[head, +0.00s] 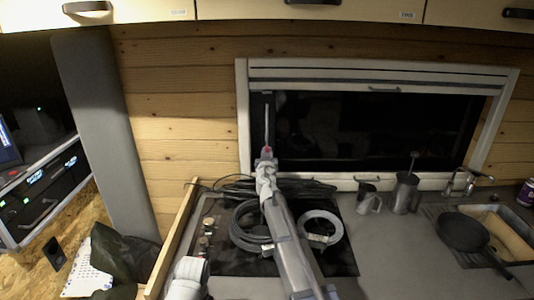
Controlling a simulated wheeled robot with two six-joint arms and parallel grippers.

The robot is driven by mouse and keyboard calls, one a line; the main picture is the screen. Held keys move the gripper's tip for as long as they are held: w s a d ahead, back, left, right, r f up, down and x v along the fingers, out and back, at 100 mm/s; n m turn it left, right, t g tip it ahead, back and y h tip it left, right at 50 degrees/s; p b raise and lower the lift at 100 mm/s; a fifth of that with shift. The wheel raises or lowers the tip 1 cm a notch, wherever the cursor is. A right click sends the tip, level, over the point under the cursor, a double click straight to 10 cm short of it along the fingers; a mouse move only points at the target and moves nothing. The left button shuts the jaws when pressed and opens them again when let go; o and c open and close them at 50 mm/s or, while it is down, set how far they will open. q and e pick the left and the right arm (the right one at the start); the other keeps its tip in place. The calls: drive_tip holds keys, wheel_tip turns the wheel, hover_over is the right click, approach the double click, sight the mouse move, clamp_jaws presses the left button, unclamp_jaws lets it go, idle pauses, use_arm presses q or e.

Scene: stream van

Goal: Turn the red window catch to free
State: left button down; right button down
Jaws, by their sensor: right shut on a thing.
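The red window catch (267,149) shows as a small red spot at the lower left of the dark window (370,125). My right gripper (266,154) reaches up to it from below and is shut on it. The jaws hide most of the catch, so I cannot tell its exact angle. A thin pale upright bar (267,118) stands just above the red part.
Coiled cables (250,222) lie on the dark hob below the window. Metal cups (405,192) and a black pan (463,232) by the sink stand to the right. Overhead cupboards (360,12) run along the top. Some worktop is clear at centre right.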

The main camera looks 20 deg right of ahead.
sight(267, 129)
drive_tip(key=shift+s+m, duration=0.1)
drive_tip(key=shift+m, duration=0.4)
drive_tip(key=c, duration=0.9)
unclamp_jaws()
drive_tip(key=shift+o, duration=0.2)
drive_tip(key=shift+r, duration=0.15)
wheel_tip(267, 129, up, 10)
drive_tip(key=p, duration=1)
drive_tip(key=shift+f, duration=0.25)
